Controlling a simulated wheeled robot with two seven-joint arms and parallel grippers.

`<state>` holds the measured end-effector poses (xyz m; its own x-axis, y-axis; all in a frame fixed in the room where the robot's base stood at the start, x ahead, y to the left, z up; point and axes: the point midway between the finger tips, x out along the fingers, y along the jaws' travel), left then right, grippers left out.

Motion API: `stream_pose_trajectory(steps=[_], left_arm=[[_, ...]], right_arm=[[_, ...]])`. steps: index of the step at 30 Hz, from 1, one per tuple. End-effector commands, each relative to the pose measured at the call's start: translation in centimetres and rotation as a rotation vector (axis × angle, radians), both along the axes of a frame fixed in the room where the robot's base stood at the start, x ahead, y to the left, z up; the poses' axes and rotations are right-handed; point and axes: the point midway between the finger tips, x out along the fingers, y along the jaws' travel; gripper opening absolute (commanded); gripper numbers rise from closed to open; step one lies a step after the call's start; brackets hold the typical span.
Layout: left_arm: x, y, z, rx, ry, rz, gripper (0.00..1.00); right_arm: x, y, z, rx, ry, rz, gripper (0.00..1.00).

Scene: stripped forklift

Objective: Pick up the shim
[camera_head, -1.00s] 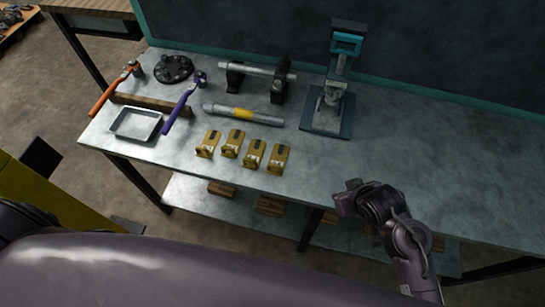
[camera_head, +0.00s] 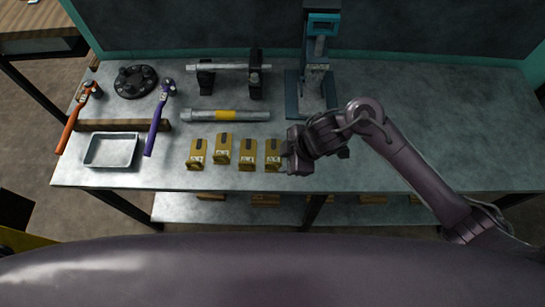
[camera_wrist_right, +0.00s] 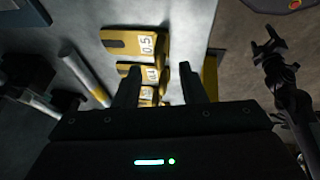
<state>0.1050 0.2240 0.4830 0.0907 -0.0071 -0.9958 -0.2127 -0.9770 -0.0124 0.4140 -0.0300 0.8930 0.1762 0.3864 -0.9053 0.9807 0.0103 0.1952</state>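Several yellow blocks with dark slots on top and white number labels stand in a row near the front edge of the bench; I take these as the shims or their holders. The rightmost yellow block (camera_head: 273,154) is partly hidden by my right gripper (camera_head: 289,156), which is just right of it above the bench. In the right wrist view, the block labelled 0.5 (camera_wrist_right: 135,43) is beyond the fingers. My right gripper's fingers (camera_wrist_right: 161,82) are apart, with nothing held between them. I cannot tell whether they touch a block.
A metal tray (camera_head: 111,151), an orange-handled tool (camera_head: 71,124) and a purple-handled tool (camera_head: 155,126) lie left. A shaft with a yellow band (camera_head: 200,116) lies behind the blocks. A teal press (camera_head: 318,60) stands behind my gripper. The bench's right side is clear.

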Motion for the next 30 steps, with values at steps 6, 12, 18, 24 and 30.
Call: stream_pose_trajectory(steps=[6,12,18,24,30], left_arm=[[-0.2,-0.6,-0.2,-0.006,0.002,-0.005,0.68],[0.1,0.7,-0.3,0.01,-0.001,-0.002,0.68],[0.2,0.9,-0.3,0.012,-0.002,0.0,0.68],[0.2,0.9,-0.3,0.011,-0.002,0.001,0.68],[0.2,0.6,-0.3,0.009,-0.003,0.001,0.68]], right_arm=[[0.4,1.8,-2.9,0.001,0.002,0.0,0.37],[0.8,2.4,-4.0,0.002,-0.001,0.001,0.37],[0.8,2.4,-4.0,0.001,-0.001,0.001,0.36],[0.8,2.3,-4.0,0.001,-0.001,0.001,0.1],[0.8,2.4,-4.0,0.002,-0.002,0.0,0.0]])
